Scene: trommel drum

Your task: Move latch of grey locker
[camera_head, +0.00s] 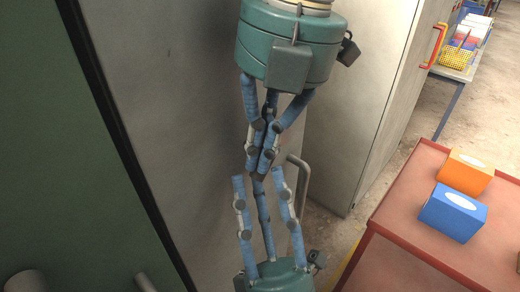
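The grey locker (190,110) stands in the middle, with a tall plain panel facing me. A bent grey bar handle (306,178) shows just right of the finger pairs; whether it is the latch is unclear. One gripper hangs from the top, which I take as my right gripper (259,172); its blue fingers converge and its tips are together, with nothing visible between them. The other rises from the bottom, which I take as my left gripper (258,180); its fingers are spread and empty. The fingers overlap in view and hide part of the panel behind.
A dark green panel (60,150) fills the left side. Another grey cabinet (350,110) stands at right. A red table (410,200) holds an orange box (465,173) and a blue box (453,212).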

